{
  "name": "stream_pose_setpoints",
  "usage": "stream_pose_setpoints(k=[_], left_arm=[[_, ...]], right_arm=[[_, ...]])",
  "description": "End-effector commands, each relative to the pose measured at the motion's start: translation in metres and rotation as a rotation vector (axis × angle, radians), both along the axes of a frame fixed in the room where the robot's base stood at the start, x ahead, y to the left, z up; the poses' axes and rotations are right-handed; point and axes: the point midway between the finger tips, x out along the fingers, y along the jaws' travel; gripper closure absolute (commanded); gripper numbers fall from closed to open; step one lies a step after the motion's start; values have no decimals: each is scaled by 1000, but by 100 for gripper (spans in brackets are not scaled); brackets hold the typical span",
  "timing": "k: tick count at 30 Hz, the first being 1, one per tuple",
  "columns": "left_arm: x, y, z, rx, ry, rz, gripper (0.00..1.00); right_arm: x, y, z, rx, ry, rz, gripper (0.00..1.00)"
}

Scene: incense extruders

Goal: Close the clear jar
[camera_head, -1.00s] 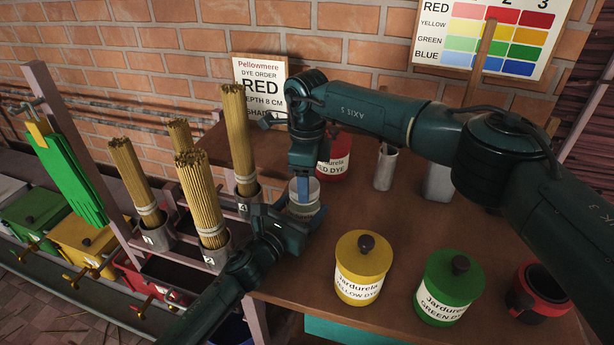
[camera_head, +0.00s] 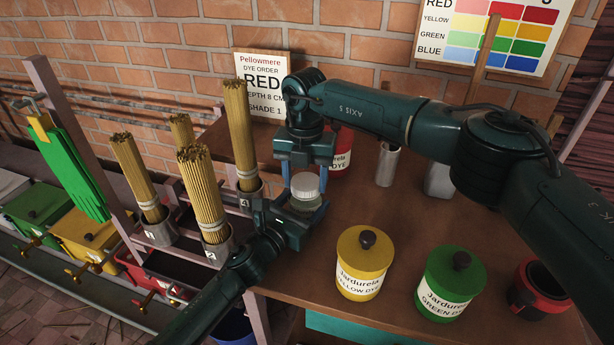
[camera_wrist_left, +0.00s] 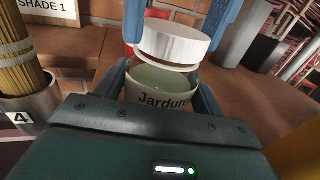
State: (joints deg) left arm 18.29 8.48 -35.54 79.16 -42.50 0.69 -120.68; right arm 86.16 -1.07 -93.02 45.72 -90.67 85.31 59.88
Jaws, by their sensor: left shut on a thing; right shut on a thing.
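The clear jar (camera_head: 297,213) is upright at the table's left edge, with pale contents; it also shows in the left wrist view (camera_wrist_left: 160,82). My left gripper (camera_head: 296,218) is shut on the jar's body, fingers on either side. The whitish round lid (camera_head: 305,183) sits over the jar's mouth. In the left wrist view the lid (camera_wrist_left: 174,42) looks slightly tilted and offset to the right, with part of the jar's inside showing below it. My right gripper (camera_head: 306,180) comes from above and is shut on the lid. Whether lid and rim touch is unclear.
Bundles of incense sticks (camera_head: 203,190) stand in metal cups close left. A red dye jar (camera_head: 340,158) is just behind the right gripper. Yellow (camera_head: 362,275) and green (camera_head: 448,290) dye jars stand at front right. The table (camera_head: 395,215) between is clear.

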Motion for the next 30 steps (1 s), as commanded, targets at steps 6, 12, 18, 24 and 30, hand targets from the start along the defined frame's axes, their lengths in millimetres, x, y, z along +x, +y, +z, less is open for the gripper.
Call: stream_pose_setpoints(k=[6, 12, 18, 24, 30], left_arm=[[0, 0, -1, 2, 2, 1, 96], [0, 1, -2, 2, 2, 1, 96], [0, 1, -2, 3, 3, 1, 96], [0, 1, -2, 3, 3, 2, 96], [0, 1, -2, 3, 3, 2, 96]], right_arm=[[2, 3, 0, 1, 0, -512, 65], [4, 5, 0, 2, 0, -986, 65], [7, 5, 0, 1, 1, -1463, 65], [9, 4, 0, 1, 0, -1848, 65], [9, 3, 0, 1, 0, -1990, 65]])
